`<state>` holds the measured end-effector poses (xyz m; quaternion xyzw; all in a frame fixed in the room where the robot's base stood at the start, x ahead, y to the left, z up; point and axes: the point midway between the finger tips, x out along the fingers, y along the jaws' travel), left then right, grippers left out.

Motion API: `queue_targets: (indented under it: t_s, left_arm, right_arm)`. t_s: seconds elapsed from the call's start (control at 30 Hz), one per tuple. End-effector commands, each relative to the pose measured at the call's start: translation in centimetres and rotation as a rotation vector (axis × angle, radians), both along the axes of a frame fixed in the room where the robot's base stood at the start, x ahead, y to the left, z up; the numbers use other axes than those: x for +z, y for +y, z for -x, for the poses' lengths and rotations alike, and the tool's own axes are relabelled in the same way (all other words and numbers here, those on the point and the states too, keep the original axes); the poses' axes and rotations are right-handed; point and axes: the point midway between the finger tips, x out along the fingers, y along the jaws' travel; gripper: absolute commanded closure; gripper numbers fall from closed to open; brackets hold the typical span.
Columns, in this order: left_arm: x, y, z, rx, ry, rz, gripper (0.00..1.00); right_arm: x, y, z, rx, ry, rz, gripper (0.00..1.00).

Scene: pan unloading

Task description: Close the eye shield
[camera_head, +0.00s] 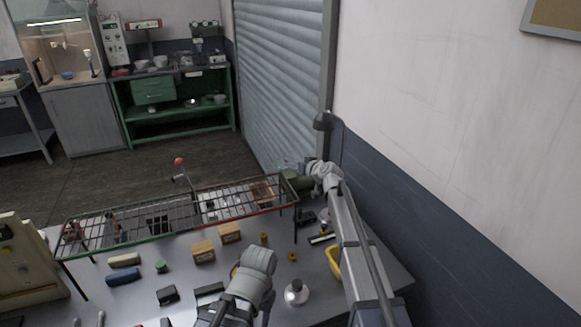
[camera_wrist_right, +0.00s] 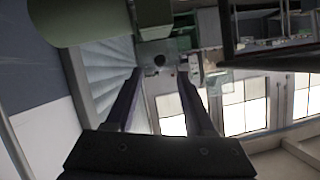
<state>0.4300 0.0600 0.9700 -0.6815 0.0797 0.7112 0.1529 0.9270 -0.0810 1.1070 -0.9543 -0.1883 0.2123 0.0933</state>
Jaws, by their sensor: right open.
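In the right wrist view the green body (camera_wrist_right: 100,18) fills the top left, and a clear panel (camera_wrist_right: 217,84) shows right of the fingers. My right gripper (camera_wrist_right: 159,76) is open, with a small dark round part beyond its tips; contact cannot be told. My left gripper (camera_head: 240,270) hangs over the table's front; its fingers are hidden.
A long wire rack (camera_head: 180,208) on legs spans the table. Wooden blocks (camera_head: 203,252), a yellow bin (camera_head: 333,262), a white-grey round-based item (camera_head: 297,292) and several small parts lie in front. A wall (camera_head: 440,220) runs close along the right.

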Motion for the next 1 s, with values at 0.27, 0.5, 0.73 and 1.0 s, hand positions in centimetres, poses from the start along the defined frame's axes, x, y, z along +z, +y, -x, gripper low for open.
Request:
queue_targets:
  t_s: [0.27, 0.5, 0.73, 1.0]
  left_arm:
    - [-1.7, 0.0, 0.0, 0.0, 0.0, 0.0, 0.5]
    - [-1.7, 0.0, 0.0, 0.0, 0.0, 0.0, 0.5]
    - [-1.7, 0.0, 0.0, 0.0, 0.0, 0.0, 0.5]
    - [-1.7, 0.0, 0.0, 0.0, 0.0, 0.0, 0.5]
  right_arm:
    - [-1.7, 1.6, -3.6, 0.0, -0.001, 0.0, 0.46]
    - [-1.7, 1.8, -3.8, 0.0, -0.001, 0.0, 0.46]
    - [-1.7, 1.8, -3.8, 0.0, 0.0, 0.0, 0.64]
    - [-1.7, 1.8, -3.8, 0.0, 0.0, 0.0, 0.94]
